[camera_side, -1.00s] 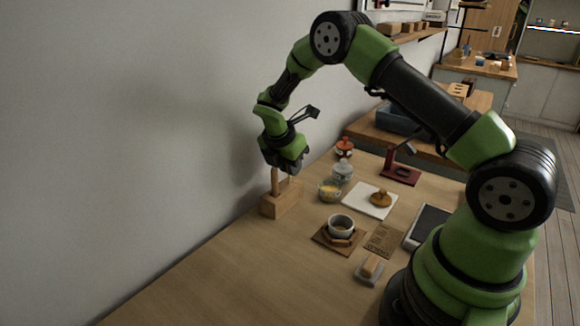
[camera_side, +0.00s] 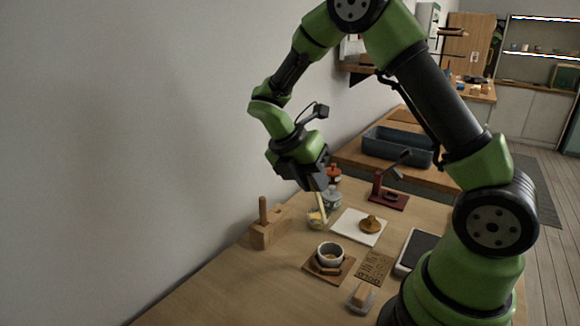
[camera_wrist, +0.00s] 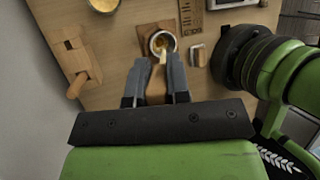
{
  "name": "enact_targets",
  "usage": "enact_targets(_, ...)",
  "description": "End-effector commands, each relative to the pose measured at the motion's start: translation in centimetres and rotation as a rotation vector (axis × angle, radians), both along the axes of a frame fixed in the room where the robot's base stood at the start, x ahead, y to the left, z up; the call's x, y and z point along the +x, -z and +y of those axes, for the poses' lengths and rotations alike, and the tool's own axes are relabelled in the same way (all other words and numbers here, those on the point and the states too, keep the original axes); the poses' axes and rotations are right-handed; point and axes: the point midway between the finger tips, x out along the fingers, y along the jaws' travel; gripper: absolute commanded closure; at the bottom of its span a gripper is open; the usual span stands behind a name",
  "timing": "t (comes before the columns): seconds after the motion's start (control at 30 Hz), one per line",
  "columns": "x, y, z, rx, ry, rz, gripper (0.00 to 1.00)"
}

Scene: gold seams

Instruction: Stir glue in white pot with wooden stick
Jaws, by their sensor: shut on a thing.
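The white pot (camera_side: 330,247) stands on a brown wooden board (camera_side: 345,268) and holds something tan. In the wrist view the white pot (camera_wrist: 154,38) lies beyond my fingertips. My gripper (camera_side: 314,184) is shut on a thin wooden stick (camera_side: 319,203). The stick points down, slightly tilted, with its lower end in front of the glass bowl in the side view. In the wrist view the stick's pale end (camera_wrist: 163,57) shows between my fingers (camera_wrist: 161,75) and overlaps the pot's near edge. I cannot tell its height above the pot.
A wooden block (camera_side: 261,236) with an upright peg stands left, by the wall. A small bowl with yellow contents (camera_side: 315,219), a jar (camera_side: 332,199), a white tile (camera_side: 348,228) with a wooden knob, a card (camera_side: 374,267) and a dark-topped tablet (camera_side: 420,250) surround the pot.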

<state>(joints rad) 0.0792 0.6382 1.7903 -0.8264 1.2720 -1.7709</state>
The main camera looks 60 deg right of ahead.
Motion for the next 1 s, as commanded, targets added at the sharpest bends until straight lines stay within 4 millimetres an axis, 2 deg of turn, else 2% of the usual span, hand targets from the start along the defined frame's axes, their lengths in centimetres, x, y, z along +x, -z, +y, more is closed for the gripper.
enact_targets(0.03, -0.8, 0.0, 0.2, -0.001, -0.002, 0.023, 1.0)
enact_targets(0.17, -1.7, 0.1, 0.4, -0.004, -0.001, 0.052, 1.0)
enact_targets(0.83, -0.1, 5.0, 0.4, -0.004, -0.001, 0.053, 1.0)
enact_targets(1.0, -0.8, 6.3, 0.4, -0.005, -0.002, 0.054, 1.0)
